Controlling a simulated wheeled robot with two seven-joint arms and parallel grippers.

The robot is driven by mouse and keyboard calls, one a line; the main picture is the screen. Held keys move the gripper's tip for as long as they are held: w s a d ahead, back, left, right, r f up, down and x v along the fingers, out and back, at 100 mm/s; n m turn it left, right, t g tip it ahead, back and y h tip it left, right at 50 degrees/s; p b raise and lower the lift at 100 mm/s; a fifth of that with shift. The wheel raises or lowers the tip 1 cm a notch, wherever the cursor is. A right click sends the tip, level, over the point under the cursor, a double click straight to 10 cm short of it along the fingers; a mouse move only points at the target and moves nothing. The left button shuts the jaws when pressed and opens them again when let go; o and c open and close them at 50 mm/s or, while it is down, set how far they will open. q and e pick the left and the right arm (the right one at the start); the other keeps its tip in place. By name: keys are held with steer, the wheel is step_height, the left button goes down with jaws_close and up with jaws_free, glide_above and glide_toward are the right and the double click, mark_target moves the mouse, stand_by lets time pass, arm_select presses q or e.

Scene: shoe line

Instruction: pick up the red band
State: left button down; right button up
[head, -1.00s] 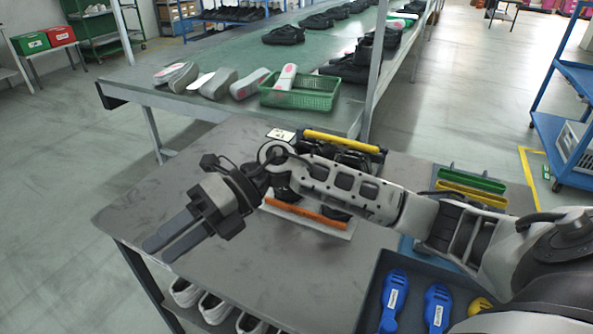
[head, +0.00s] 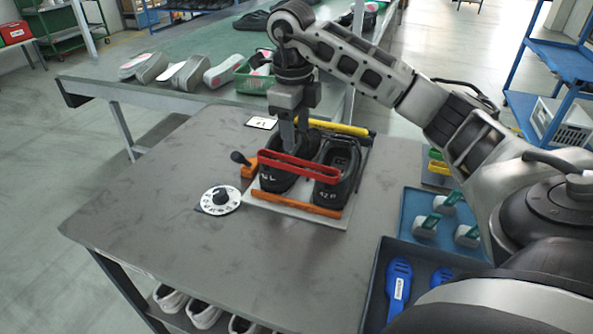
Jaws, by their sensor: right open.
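The red band (head: 299,168) lies across a pair of black shoes, one on the left (head: 277,178) and one on the right (head: 336,172). The shoes sit on a light plate (head: 262,202) on the grey table. My right gripper (head: 296,148) points down over the left shoe, just behind the band's left half. It is open and holds nothing. Its fingertips partly blend with the dark shoe, so I cannot tell whether they touch the band. My left gripper is not in view.
An orange bar (head: 299,199) lies in front of the shoes and a yellow bar (head: 335,127) behind them. A black-knobbed orange lever (head: 243,165) and a white dial (head: 219,198) are left of them. Blue tools lie in a dark tray (head: 372,288) at front right. The table's left is clear.

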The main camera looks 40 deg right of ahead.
step_height(320, 180, down, 8)
steer(key=shift+s+d+r, duration=0.15)
steer(key=shift+d+r, duration=0.05)
steer(key=shift+r, duration=0.05)
steer(key=c, duration=1.1)
steer(key=shift+r, duration=0.15)
